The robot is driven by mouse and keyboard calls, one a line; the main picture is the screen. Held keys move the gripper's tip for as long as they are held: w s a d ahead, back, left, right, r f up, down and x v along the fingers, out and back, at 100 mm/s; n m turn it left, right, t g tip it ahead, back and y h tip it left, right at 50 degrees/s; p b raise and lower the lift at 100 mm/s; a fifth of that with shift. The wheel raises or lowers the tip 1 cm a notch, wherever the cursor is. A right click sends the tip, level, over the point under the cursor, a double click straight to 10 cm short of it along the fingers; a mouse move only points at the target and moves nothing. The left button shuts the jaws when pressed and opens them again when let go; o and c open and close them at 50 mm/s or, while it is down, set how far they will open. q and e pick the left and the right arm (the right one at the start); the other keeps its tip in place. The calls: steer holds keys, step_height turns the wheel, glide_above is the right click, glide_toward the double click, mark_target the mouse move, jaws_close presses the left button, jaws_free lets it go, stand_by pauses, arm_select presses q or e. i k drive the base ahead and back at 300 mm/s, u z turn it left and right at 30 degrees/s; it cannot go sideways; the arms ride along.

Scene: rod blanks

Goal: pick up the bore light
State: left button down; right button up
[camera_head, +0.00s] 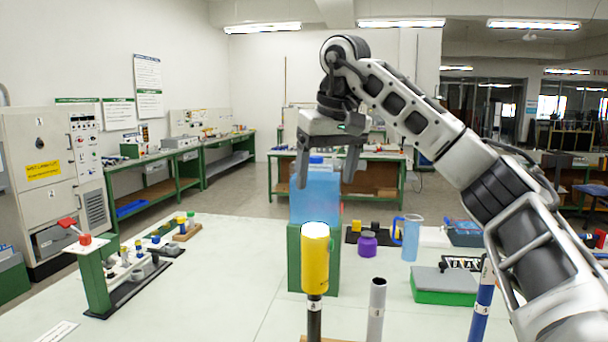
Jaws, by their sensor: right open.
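The bore light looks to be the yellow cylinder (315,264) with a bright white glowing top, upright at the front middle of the table. A black rod (314,318) shows directly below it; its lower end is cut off by the frame edge. My right gripper (326,172) is open, fingers pointing down, above and behind the yellow cylinder in the picture. Its fingers show on either side of the top of a translucent blue container (316,195); I cannot tell whether they touch it. The gripper is apart from the bore light. My left gripper is not in view.
The blue container stands on a green block (293,262). A grey tube (376,310) and a blue rod (481,312) stand upright nearby. A purple jar (368,244), blue mug (411,238) and green-grey box (444,286) are to the right.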

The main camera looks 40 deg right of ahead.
mark_target(315, 258)
steer(key=k, duration=1)
